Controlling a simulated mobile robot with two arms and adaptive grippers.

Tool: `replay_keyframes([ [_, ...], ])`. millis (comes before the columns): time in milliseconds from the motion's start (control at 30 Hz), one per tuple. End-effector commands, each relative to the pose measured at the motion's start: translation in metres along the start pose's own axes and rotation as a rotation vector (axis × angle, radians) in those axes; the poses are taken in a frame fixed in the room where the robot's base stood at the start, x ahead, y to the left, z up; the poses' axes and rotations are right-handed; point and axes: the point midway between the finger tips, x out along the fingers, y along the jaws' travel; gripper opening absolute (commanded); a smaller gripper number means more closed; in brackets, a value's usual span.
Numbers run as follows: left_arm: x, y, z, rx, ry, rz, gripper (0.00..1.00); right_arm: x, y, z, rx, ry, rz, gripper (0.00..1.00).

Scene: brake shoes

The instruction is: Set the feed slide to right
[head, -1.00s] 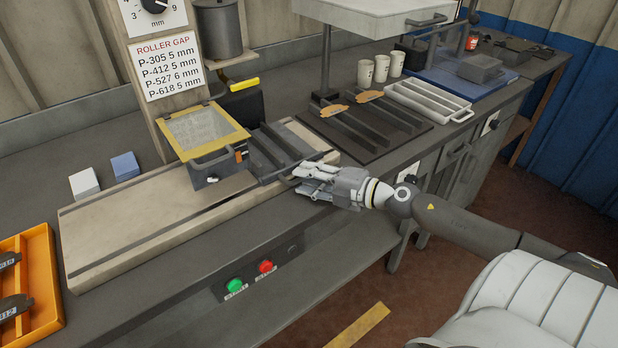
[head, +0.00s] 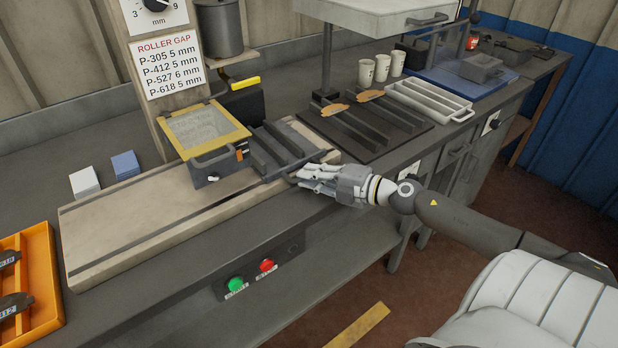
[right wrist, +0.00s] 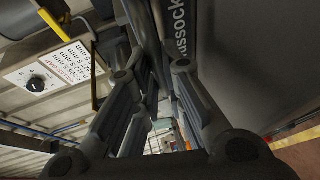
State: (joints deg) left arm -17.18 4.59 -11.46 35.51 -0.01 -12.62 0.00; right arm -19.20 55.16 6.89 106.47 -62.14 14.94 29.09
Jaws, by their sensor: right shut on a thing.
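The feed slide (head: 283,146) is a dark ribbed carriage with a bar handle at its front. It sits at the right part of the long beige bed (head: 130,232), next to the yellow-framed guard box (head: 212,168). My right gripper (head: 305,176) reaches in from the right and is shut on the slide's handle at the bed's front edge. The fingers hide most of the handle. In the right wrist view the two fingers (right wrist: 152,85) close in around a dark part. My left gripper is out of view.
Green (head: 236,285) and red (head: 267,266) buttons sit on the bench front below the bed. Right of the slide lies a dark mat (head: 345,150) with brake shoes. An orange tray (head: 45,270) is at left, and a roller gap sign (head: 170,67) stands behind.

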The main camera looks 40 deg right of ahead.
Motion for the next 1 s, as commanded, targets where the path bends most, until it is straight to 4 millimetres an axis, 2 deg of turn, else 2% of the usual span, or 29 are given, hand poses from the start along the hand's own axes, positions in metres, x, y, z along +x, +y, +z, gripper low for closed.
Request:
replay_keyframes([
  [33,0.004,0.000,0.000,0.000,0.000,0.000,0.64,-0.003,-0.003,0.010,-0.001,-0.010,-0.001,0.00],
  [133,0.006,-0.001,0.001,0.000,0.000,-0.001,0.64,-0.007,-0.002,0.020,-0.002,-0.010,0.001,0.00],
  [467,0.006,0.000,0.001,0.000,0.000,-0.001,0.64,-0.010,0.000,0.024,-0.002,-0.011,0.003,0.00],
  [500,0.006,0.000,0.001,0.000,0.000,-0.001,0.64,-0.010,0.000,0.024,-0.002,-0.012,0.003,0.13],
  [667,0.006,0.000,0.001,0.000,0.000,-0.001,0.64,-0.009,0.000,0.023,-0.002,-0.009,0.003,0.32],
  [1000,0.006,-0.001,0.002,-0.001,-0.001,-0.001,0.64,-0.010,0.000,0.022,-0.001,-0.006,0.002,0.32],
])
